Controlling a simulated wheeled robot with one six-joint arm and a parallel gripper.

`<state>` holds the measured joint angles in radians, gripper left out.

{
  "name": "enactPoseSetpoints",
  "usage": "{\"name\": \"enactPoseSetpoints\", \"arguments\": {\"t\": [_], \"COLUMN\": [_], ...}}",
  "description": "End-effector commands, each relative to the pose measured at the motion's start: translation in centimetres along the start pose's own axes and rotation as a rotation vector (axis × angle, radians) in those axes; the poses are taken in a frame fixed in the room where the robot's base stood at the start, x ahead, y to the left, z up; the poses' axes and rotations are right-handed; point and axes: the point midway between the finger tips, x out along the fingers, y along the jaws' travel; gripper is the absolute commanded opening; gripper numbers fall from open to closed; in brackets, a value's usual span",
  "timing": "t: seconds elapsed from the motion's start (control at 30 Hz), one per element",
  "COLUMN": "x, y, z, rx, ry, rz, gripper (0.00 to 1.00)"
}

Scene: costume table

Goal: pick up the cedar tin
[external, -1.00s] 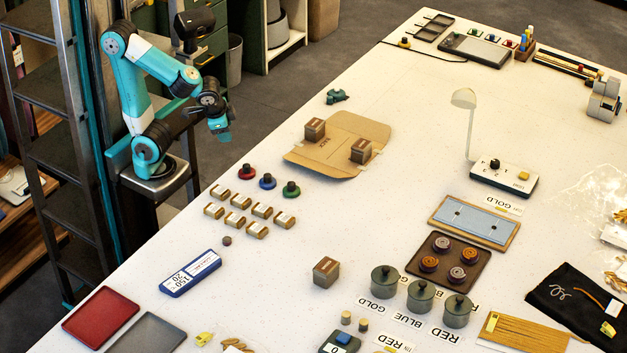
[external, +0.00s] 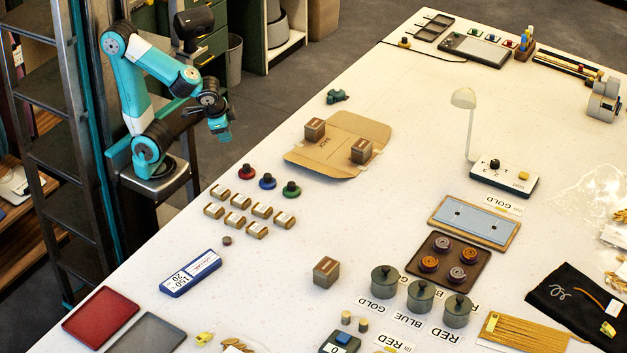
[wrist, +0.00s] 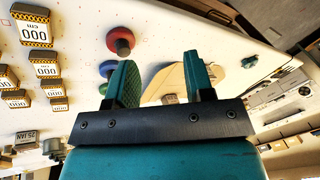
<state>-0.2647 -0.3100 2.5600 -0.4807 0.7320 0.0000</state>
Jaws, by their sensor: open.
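I cannot read any label that marks the cedar tin. Candidates are the brown box-like tins: one tin (external: 314,129) and another tin (external: 361,151) on the cardboard sheet, and a third tin (external: 326,272) near the front middle. Several small gold-brown tins (external: 236,220) also lie in rows near the table's left edge; they show at the left of the wrist view (wrist: 35,28). My gripper (external: 220,130) is raised beside the table's left edge, apart from all of them. In the wrist view its two teal fingers (wrist: 160,68) stand apart with nothing between them.
Red, blue and green knobbed discs (external: 267,182) stand between the small tins and the cardboard sheet (external: 302,158). A blue-and-white box (external: 190,273), a red tray (external: 100,316) and green lidded pots (external: 420,297) are nearer the front. A desk lamp (external: 464,98) stands at right.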

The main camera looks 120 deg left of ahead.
Motion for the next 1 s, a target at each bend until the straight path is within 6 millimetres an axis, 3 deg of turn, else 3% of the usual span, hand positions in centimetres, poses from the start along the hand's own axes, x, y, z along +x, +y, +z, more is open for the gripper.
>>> {"name": "enactPoseSetpoints", "arguments": {"t": [0.3,0.53,0.8,0.87,0.97,1.0], "x": [0.0,0.0,-0.1,-0.6,-2.3,-3.3], "y": [0.0,0.0,0.1,0.8,3.5,5.4], "z": [0.0,0.0,-0.3,-1.3,-5.1,-7.2], "rx": [0.000,0.000,0.003,0.016,0.066,0.097], "ry": [0.000,0.000,0.002,0.010,0.038,0.055], "rz": [0.000,0.000,0.003,0.013,0.056,0.083], "gripper": [0.48,0.96,0.96,0.96,0.96,0.96]}}
